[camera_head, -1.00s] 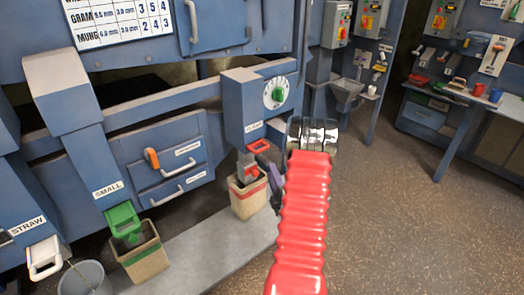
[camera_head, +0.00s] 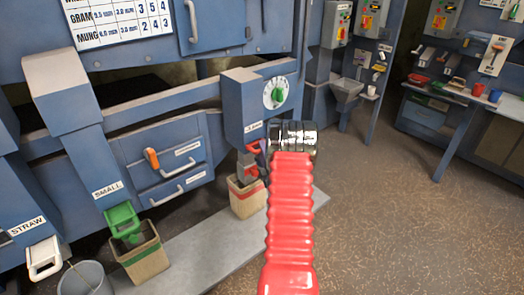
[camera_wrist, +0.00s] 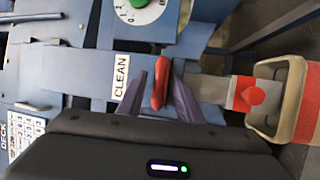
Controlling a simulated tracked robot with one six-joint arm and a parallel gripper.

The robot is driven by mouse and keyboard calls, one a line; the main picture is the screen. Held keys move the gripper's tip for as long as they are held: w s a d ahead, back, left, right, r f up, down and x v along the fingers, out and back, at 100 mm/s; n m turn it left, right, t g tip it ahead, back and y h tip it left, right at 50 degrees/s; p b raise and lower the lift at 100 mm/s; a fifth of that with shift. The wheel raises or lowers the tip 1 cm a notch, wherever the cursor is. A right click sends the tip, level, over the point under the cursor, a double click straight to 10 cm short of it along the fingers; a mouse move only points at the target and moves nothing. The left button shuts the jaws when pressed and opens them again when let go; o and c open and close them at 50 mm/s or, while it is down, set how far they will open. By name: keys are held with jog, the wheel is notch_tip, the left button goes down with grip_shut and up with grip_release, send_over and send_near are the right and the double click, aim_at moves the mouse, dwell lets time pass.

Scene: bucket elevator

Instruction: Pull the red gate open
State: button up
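The red gate's handle (camera_wrist: 160,85) is in the middle of the wrist view, beside the CLEAN label. My gripper (camera_wrist: 160,78) has its two dark fingers on either side of this handle, with narrow gaps showing, so it looks open around it. In the head view the red gate (camera_head: 252,171) hangs at the CLEAN spout below the dial box.
A sack with a red band (camera_head: 245,198) stands under the CLEAN spout. The green gate (camera_head: 122,220) and white gate (camera_head: 44,258) are at the left. A dial (camera_head: 276,92) sits above the red gate. The floor at the right is open.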

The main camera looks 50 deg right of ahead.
jog(key=shift+w+d+r, duration=0.1)
jog(key=shift+w+d, duration=0.15)
jog(key=shift+w, duration=0.1)
jog(key=c, duration=0.7)
jog(key=shift+r, duration=0.1)
grip_shut()
jog(key=shift+r, duration=0.1)
